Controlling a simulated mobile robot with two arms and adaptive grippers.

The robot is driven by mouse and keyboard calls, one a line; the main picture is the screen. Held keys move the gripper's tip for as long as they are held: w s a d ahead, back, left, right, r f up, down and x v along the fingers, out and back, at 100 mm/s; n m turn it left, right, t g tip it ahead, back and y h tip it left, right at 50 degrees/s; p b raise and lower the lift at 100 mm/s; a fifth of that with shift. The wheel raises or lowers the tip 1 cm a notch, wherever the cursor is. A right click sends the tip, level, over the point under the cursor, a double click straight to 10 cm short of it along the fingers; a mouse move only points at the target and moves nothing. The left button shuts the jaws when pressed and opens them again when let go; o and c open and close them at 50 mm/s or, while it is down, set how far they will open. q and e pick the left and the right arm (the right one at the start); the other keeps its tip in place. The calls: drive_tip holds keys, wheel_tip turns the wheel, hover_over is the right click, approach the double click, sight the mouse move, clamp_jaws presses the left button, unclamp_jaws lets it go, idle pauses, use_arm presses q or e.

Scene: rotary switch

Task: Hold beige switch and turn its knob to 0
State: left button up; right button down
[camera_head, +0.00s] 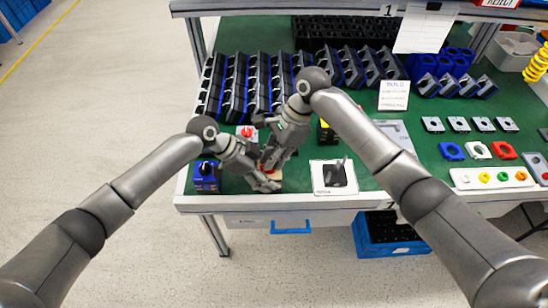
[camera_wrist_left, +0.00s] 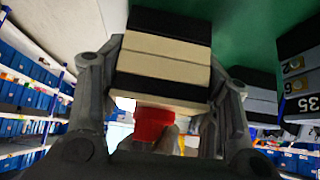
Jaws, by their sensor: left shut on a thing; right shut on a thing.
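The beige switch (camera_head: 275,175), a body with beige and black bands, is near the table's front edge, mostly hidden by both grippers in the head view. In the left wrist view the banded body (camera_wrist_left: 165,65) lies between the two fingers of my left gripper (camera_wrist_left: 165,95), with the red knob (camera_wrist_left: 152,125) below it. My left gripper (camera_head: 269,183) is shut on the switch body. My right gripper (camera_head: 268,163) comes in from above and is shut at the red knob. The knob's pointer and the scale marks cannot be read.
A blue switch with a dark knob (camera_head: 207,177) stands left of the grippers, and a red-knob switch (camera_head: 247,132) stands behind. A white plate with a dark rotary knob (camera_head: 333,175) lies to the right.

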drive_tip(key=shift+w+a+n+g+h, duration=0.15)
drive_tip(key=shift+n+g, duration=0.1)
drive_tip(key=shift+n, duration=0.5)
drive_tip(key=shift+w+d+n+g+h, duration=0.1)
drive_tip(key=shift+n+g, duration=0.1)
drive_tip(key=shift+n, duration=0.5)
drive_tip(key=shift+w+a+n+g+h, duration=0.15)
drive_tip(key=shift+n+g, duration=0.1)
drive_tip(key=shift+n, duration=0.5)
drive_tip(key=shift+s, duration=0.1)
drive_tip(key=c, duration=1.8)
unclamp_jaws()
drive_tip(key=v, duration=1.2)
